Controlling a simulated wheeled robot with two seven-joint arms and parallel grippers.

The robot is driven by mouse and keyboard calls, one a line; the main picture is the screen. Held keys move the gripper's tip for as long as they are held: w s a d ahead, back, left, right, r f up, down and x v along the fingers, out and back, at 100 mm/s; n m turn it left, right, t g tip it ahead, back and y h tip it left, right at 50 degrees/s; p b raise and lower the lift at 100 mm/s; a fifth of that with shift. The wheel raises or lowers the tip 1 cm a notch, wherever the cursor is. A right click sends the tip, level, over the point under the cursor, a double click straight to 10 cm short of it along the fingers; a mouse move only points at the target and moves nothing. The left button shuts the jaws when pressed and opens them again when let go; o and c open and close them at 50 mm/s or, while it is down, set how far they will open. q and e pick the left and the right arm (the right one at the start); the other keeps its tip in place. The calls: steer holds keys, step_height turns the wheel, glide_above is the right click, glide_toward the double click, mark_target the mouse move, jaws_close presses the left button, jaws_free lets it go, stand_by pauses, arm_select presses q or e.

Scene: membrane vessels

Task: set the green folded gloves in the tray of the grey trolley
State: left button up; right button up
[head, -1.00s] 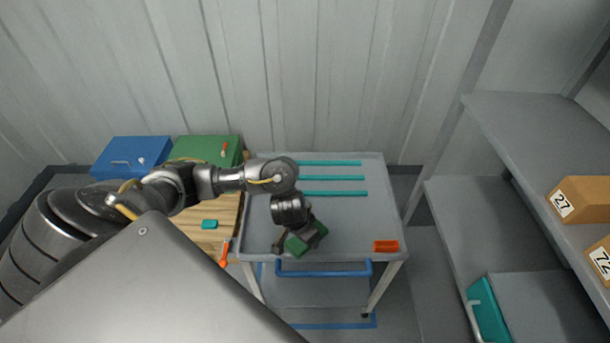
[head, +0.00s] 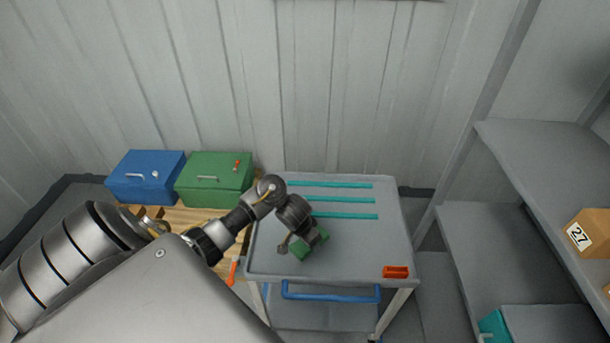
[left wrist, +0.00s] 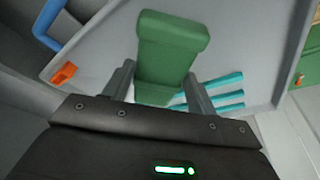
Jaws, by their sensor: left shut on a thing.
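The green folded gloves (head: 312,245) are a small green block at the end of my left arm, over the front left part of the trolley's tray. They also show in the left wrist view (left wrist: 170,50) between the two fingers. My left gripper (head: 304,240) is shut on them. The grey trolley (head: 350,250) has a shallow grey tray top with a raised rim and a blue handle in front. Whether the gloves touch the tray floor I cannot tell. My right gripper is not in view.
Several teal strips (head: 345,215) lie at the tray's back, and an orange piece (head: 396,272) sits at its front right corner. A blue box (head: 145,185) and a green box (head: 213,185) stand on the left. Grey shelves (head: 490,250) stand on the right. The tray's middle is clear.

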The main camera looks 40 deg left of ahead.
arm_select(q)
steer(key=shift+a+f, duration=0.15)
steer(key=shift+f, duration=0.2)
steer(key=w+a+f+b, duration=0.2)
steer(key=f, duration=0.1)
steer(key=a+f+b, duration=0.1)
steer(key=f, duration=0.1)
steer(key=shift+w+a, duration=0.1)
steer(key=shift+w, duration=0.3)
steer(key=shift+w+a+f+b, duration=0.15)
steer(key=shift+w+b, duration=0.05)
steer(key=shift+b, duration=0.1)
step_height(320, 180, down, 3)
steer(key=shift+w+a+f+b, duration=0.1)
steer(key=shift+a+b, duration=0.05)
steer(key=shift+b, duration=0.35)
steer(key=shift+w+f, duration=0.1)
steer(key=shift+f, duration=0.15)
